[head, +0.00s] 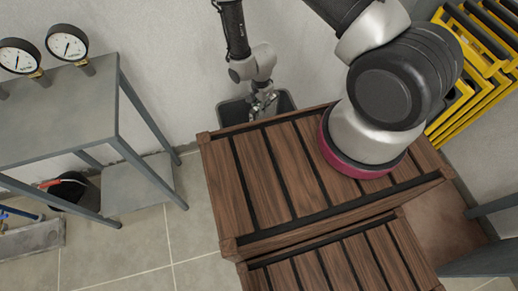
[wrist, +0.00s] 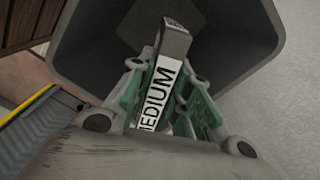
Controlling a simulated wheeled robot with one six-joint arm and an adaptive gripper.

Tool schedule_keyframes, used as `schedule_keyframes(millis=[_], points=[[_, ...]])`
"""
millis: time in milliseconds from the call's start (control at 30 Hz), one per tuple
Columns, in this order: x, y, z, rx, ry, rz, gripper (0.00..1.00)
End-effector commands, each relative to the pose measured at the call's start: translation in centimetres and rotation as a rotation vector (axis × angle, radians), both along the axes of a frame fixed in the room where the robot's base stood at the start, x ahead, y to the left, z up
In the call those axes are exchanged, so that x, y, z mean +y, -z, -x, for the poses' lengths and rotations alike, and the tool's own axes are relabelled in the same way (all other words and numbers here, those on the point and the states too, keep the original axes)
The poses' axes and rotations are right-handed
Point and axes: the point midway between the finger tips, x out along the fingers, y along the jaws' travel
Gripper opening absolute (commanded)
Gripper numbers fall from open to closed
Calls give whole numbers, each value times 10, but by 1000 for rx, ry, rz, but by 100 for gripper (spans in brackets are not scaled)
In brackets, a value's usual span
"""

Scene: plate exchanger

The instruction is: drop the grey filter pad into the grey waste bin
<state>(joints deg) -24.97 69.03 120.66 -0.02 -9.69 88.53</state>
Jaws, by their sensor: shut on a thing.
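The grey filter pad (wrist: 175,42) shows in the wrist view as a narrow grey block with a white label reading "MEDIUM". My gripper (wrist: 168,78) is shut on it, with green-padded fingers on both sides. The dark grey waste bin (wrist: 245,35) fills the view behind the pad, and its open mouth surrounds the pad's far end. In the head view, my gripper (head: 263,104) points down over the bin (head: 229,112), which stands by the wall behind the wooden crate. The pad is too small there to tell apart, and its exact depth in the bin is unclear.
The slatted wooden crate (head: 270,170) stands directly in front of the bin. A grey table (head: 70,110) with pressure gauges is at the left, with a black bucket (head: 72,190) near it. Yellow frames (head: 475,70) lean at the right. Tiled floor is clear between table and crate.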

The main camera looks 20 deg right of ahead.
Motion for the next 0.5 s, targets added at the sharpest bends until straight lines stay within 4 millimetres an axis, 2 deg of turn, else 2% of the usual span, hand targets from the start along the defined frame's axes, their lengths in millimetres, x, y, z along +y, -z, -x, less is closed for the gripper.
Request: schedule_keyframes(millis=[200, 467, 500], points=[[0, 14, 0, 0, -1, 0, 0], [0, 15, 0, 0, -1, 0, 0], [0, 15, 0, 0, -1, 0, 23]])
